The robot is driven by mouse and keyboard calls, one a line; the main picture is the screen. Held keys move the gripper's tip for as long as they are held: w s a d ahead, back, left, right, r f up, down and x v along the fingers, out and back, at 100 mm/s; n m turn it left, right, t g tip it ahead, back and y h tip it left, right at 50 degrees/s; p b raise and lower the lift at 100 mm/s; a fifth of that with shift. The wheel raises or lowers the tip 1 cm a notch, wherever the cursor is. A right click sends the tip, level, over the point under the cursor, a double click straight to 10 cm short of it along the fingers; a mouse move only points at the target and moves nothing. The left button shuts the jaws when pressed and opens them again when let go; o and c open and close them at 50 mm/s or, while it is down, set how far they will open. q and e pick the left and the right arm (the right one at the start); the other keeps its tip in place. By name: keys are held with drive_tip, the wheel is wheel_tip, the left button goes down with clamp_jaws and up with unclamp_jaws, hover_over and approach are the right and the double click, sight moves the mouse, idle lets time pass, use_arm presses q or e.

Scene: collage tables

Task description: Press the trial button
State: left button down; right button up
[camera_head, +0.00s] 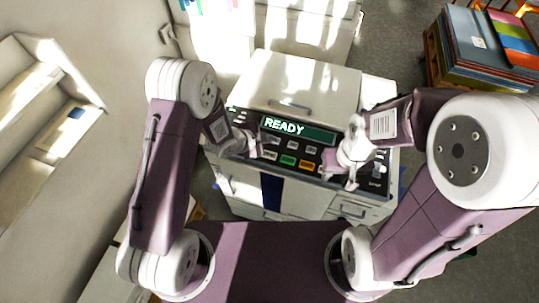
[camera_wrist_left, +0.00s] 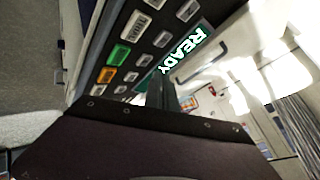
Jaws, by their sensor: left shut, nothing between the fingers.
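A copier-like machine (camera_head: 300,85) has a dark control panel with a green READY display (camera_head: 297,130), also seen in the left wrist view (camera_wrist_left: 184,49). Below the display are a green button (camera_head: 288,160), an orange button (camera_head: 305,164) and several grey buttons. The left wrist view shows the green button (camera_wrist_left: 118,54), the orange button (camera_wrist_left: 105,75) and grey ones such as this grey button (camera_wrist_left: 135,25). Their labels are too small to read, so I cannot tell which is trial. My left gripper (camera_head: 252,146) is shut and empty at the panel's left part. My right gripper (camera_head: 350,168) is over its right part.
A stack of coloured boards (camera_head: 490,45) stands at the back right. A pale shelf unit (camera_head: 45,120) is along the left wall. The machine's lid has a handle (camera_head: 290,105) behind the display. Grey floor (camera_head: 395,55) is clear between machine and boards.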

use_arm(q)
drive_tip(key=b, duration=0.5)
hover_over(268, 156)
wheel_tip(268, 156, down, 7)
drive_tip(key=shift+r, duration=0.1)
drive_tip(key=shift+a+f+b, duration=0.1)
drive_tip(key=shift+f+b, duration=0.25)
drive_tip(key=shift+f, duration=0.15)
idle(1.1)
drive_tip(key=shift+f+b, duration=0.35)
drive_tip(key=shift+b, duration=0.05)
drive_tip(key=shift+f+b, duration=0.4)
drive_tip(key=shift+b, duration=0.05)
idle(0.4)
idle(0.3)
drive_tip(key=shift+r+p, duration=0.6)
drive_tip(key=shift+r, duration=0.2)
drive_tip(key=shift+r, duration=0.15)
